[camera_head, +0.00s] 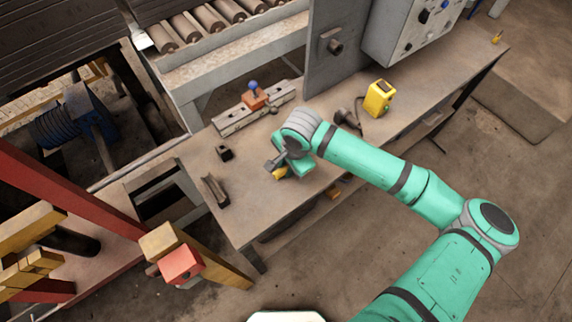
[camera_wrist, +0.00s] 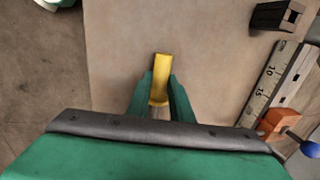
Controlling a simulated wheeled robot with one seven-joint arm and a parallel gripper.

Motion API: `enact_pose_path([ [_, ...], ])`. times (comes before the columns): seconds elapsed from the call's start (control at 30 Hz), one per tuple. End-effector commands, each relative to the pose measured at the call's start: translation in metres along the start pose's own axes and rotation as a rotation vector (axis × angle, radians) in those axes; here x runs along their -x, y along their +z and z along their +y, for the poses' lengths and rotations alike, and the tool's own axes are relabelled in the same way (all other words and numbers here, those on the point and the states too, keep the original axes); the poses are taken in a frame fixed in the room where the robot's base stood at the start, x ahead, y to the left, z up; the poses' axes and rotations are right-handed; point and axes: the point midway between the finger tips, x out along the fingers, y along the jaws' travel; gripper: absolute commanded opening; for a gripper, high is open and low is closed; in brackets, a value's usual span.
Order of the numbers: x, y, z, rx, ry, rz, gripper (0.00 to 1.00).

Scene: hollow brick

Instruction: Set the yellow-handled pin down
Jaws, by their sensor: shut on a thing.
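The yellow-handled pin (camera_wrist: 161,75) is between the two green fingers of my gripper (camera_wrist: 160,92) in the wrist view. Its yellow handle sticks out past the fingertips, over the bare brown bench top (camera_wrist: 120,45). The rest of the pin is hidden by the fingers and the gripper body. In the head view a bit of the yellow handle (camera_head: 280,173) shows at my gripper (camera_head: 284,168), above the front part of the bench (camera_head: 235,190). I cannot tell whether the pin touches the bench.
A ruled metal bar (camera_head: 240,117) carries an orange block (camera_head: 254,100) with a blue knob behind my gripper. A small dark block (camera_head: 225,153) and a dark channel piece (camera_head: 215,191) lie to the left. A yellow device (camera_head: 379,98) stands to the right. Bare bench surrounds the gripper.

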Motion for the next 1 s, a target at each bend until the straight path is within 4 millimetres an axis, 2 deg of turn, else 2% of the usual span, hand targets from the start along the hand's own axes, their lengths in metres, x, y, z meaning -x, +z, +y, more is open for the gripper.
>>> enact_pose_path([
  [0.33,-0.003,-0.001,0.001,-0.003,-0.001,0.001,0.00],
  [0.37,-0.003,-0.002,0.002,-0.003,-0.001,0.001,0.22],
  [0.43,-0.003,-0.002,0.001,-0.003,-0.001,0.002,0.38],
  [0.77,-0.001,-0.002,0.001,-0.003,0.001,0.002,0.38],
  [0.87,0.009,-0.002,0.001,-0.004,-0.002,0.001,0.38],
  [1.0,0.034,-0.002,0.001,-0.004,-0.003,0.002,0.38],
])
